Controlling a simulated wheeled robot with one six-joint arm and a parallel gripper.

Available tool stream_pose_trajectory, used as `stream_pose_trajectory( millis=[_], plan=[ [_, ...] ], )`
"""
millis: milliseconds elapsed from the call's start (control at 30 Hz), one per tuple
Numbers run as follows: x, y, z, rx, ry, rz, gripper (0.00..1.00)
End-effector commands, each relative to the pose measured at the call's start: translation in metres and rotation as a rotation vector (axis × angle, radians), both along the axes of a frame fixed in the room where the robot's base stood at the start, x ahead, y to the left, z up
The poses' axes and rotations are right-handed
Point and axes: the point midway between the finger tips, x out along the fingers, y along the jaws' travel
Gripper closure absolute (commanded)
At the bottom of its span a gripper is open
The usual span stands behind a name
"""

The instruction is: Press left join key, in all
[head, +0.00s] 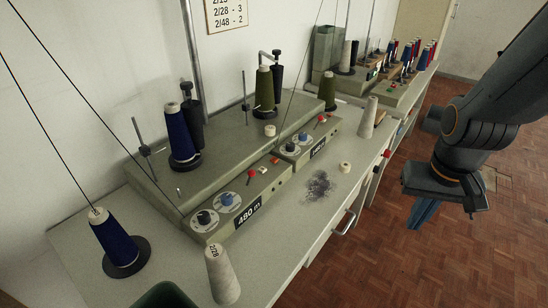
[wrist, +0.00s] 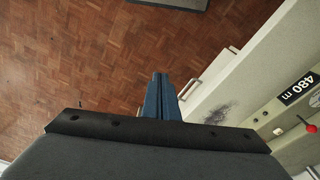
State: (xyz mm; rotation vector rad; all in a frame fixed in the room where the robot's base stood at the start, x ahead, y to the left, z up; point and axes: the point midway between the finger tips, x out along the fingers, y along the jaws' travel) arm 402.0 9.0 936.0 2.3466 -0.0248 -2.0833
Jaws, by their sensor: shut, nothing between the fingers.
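The left winding unit (head: 215,235) has a front panel with a "480 m" label (head: 248,214), two dials and small red and pale controls. A red-topped control (head: 251,174), a pale key (head: 263,170) and another red control (head: 275,160) sit along its top; I cannot tell which is the join key. The label also shows at the right of the wrist view (wrist: 298,90). My gripper (head: 423,213) has blue fingers, shut and empty, over the floor right of the bench, well apart from the panel. The fingers also show in the wrist view (wrist: 160,92).
The right unit (head: 305,146) stands farther along the bench (head: 318,222). A pale cone (head: 222,274) stands at the front, a navy cone (head: 115,238) at left. A drawer handle (head: 345,222) juts out. The floor is clear.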

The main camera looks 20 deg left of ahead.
Motion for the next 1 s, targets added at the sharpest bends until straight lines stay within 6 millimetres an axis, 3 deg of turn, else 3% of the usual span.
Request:
stream_pose_trajectory(
  millis=[167, 300, 433, 600, 700, 833, 1000],
  plan=[
    [0.082, 0.049, 0.018, 0.018, -0.167, -0.01, 1.0],
    [0.143, 0.114, 0.03, 0.101, -0.306, -0.014, 1.0],
    [0.182, 0.186, 0.039, 0.219, -0.401, -0.008, 1.0],
    [0.205, 0.278, 0.047, 0.391, -0.458, 0.005, 1.0],
    [0.208, 0.318, 0.05, 0.472, -0.466, 0.012, 1.0],
    [0.208, 0.35, 0.051, 0.54, -0.464, 0.017, 1.0],
    [0.207, 0.362, 0.052, 0.568, -0.462, 0.016, 1.0]
  ],
)
